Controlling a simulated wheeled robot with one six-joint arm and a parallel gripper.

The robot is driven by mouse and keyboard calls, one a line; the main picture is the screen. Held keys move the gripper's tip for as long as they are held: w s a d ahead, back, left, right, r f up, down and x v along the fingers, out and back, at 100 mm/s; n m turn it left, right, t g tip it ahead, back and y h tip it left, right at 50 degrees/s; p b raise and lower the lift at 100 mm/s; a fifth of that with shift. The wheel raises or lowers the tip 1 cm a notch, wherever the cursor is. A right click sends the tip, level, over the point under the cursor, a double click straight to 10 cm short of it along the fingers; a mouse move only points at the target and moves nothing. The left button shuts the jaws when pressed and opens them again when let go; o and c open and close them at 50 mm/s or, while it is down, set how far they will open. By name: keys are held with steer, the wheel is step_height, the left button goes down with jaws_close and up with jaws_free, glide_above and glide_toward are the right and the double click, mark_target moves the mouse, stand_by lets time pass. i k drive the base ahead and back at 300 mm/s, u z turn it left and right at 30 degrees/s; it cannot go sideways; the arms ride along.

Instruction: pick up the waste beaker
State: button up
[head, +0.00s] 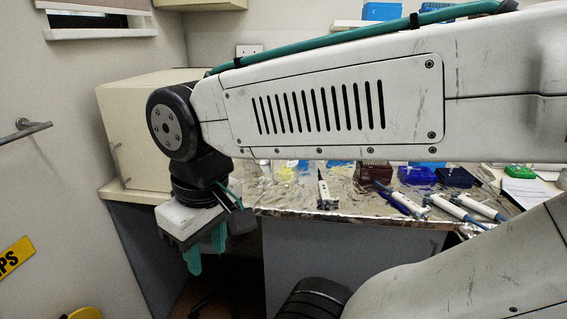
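My gripper (206,250) hangs pointing down in front of the bench's left front edge, with its teal fingers apart and nothing visible between them. It is beyond the edge, not over the bench top. I cannot clearly make out the waste beaker. Small clear items and a pale yellow one (287,174) stand at the left of the bench top, just below my arm. They are too small and partly covered by the arm to tell whether one is the beaker.
A large cream cabinet (125,130) stands at the left. My arm crosses the view and hides the back of the bench.

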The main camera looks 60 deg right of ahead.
mark_target(284, 171)
steer(key=z, duration=0.35)
steer(key=i, duration=0.45)
steer(key=z, duration=0.25)
